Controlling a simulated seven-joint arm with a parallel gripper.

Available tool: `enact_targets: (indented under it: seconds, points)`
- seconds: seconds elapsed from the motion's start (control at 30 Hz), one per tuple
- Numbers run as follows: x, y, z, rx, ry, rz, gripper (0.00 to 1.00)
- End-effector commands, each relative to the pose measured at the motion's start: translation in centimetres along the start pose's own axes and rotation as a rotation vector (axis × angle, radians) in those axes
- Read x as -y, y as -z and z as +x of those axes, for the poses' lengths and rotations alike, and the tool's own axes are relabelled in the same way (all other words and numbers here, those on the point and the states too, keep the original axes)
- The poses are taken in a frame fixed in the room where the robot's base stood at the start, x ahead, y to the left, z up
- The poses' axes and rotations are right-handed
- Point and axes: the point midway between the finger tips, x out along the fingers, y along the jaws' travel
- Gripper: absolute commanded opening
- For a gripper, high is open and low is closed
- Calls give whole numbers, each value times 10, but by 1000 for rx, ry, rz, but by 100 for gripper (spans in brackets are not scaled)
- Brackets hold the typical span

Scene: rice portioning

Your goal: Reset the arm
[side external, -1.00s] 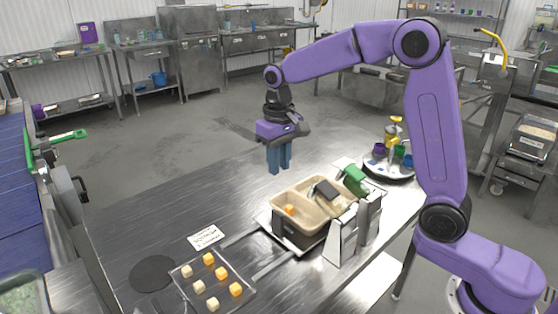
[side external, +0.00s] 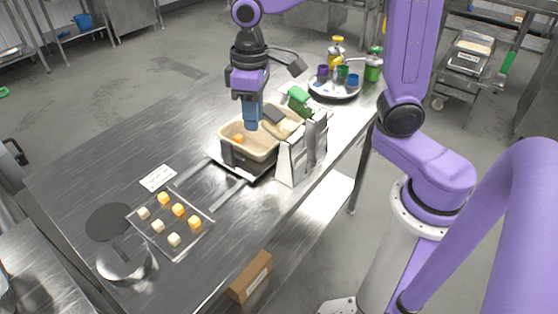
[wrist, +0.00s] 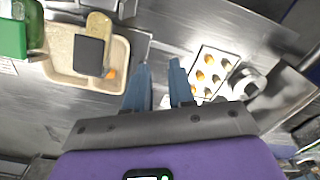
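My gripper (side external: 250,122) hangs pointing down, appearing in front of the tan tray in the side external view. In the wrist view its two blue fingers (wrist: 158,88) are apart with nothing between them. The tan divided tray (side external: 228,130) sits on a metal holder on the table. An orange cube (side external: 238,139) lies in its left compartment. The tray (wrist: 52,72) and the paddle (wrist: 98,24) show left of the fingers in the wrist view. The exact height above the tray cannot be told.
A metal bracket (side external: 292,160) stands beside the tray, with a green object (side external: 299,97) behind it. A clear tray (side external: 188,247) holds several pale and orange cubes. A round stand (side external: 335,92) carries coloured cups.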

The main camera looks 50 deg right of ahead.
Motion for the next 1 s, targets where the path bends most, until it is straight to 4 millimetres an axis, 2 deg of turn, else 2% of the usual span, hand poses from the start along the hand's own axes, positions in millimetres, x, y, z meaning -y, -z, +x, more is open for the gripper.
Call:
enact_targets:
  seconds: [0.03,0.3,0.7,0.83,1.0]
  points:
    - [5,-13,1,-2,1,-43,23]
    - [25,-80,7,-7,5,-261,23]
    - [36,-180,23,-15,11,-561,23]
    - [36,-198,26,-16,13,-616,23]
    - [36,-206,28,-17,13,-643,23]
